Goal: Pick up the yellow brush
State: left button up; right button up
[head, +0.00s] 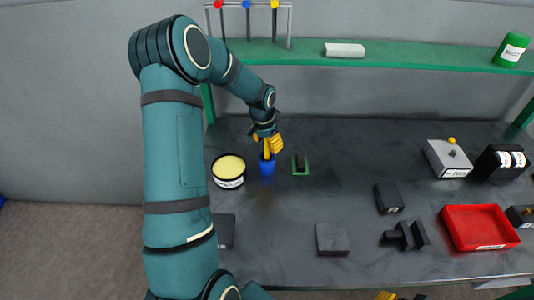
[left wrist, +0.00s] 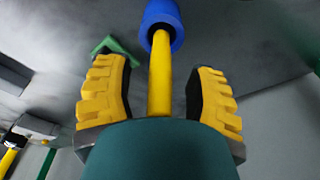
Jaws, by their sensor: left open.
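The yellow brush (left wrist: 160,80) stands in a small blue cup (head: 267,167), and the cup also shows in the left wrist view (left wrist: 162,14). My left gripper (head: 270,144) is over the cup with its fingers pointing down. In the left wrist view my left gripper (left wrist: 160,72) is open, with one yellow finger on each side of the brush handle and a gap on both sides. The brush's lower end is hidden in the cup, and its other end is hidden behind the gripper body. Only a yellow bit of my right gripper (head: 387,296) shows at the bottom edge.
A round tin with a yellow top (head: 229,170) stands close left of the cup. A green pad with a dark block (head: 301,164) is close right. A red tray (head: 480,228) and several dark blocks lie farther right. A green shelf (head: 400,54) spans the back.

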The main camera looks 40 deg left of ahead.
pick_arm(q)
grip_shut()
jog(key=shift+r, duration=0.15)
